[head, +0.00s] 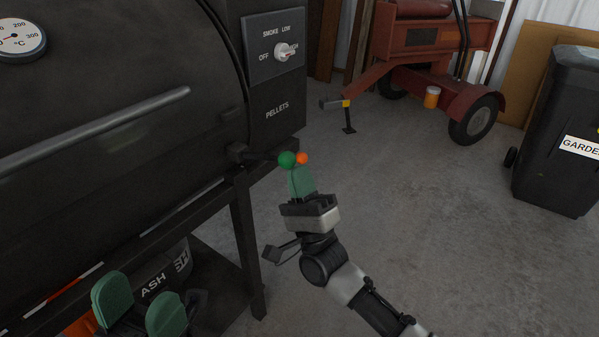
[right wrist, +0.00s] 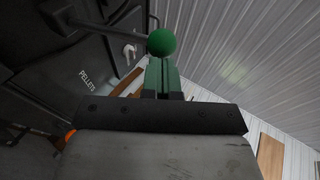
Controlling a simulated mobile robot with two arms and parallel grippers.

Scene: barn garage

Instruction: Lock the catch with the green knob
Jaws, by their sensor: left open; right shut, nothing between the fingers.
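The green knob (head: 287,159) is a round ball at the end of a dark rod (head: 262,156) at the lower right corner of the black smoker (head: 120,110). My right gripper (head: 301,181) is shut and empty, its green fingers just below the knob. In the right wrist view the knob (right wrist: 162,42) sits right at the tips of the closed fingers (right wrist: 162,75); I cannot tell if they touch. A small orange ball (head: 302,158) shows beside the green knob. My left gripper (head: 139,308) is open and empty at the bottom left, below the smoker body.
A control panel with a white dial (head: 286,52) is above the knob. A long lid handle (head: 95,133) crosses the smoker front. An ash bucket (head: 160,283) stands under it. A red trailer-like machine (head: 420,45) and a dark bin (head: 556,130) stand farther back. Concrete floor is clear at right.

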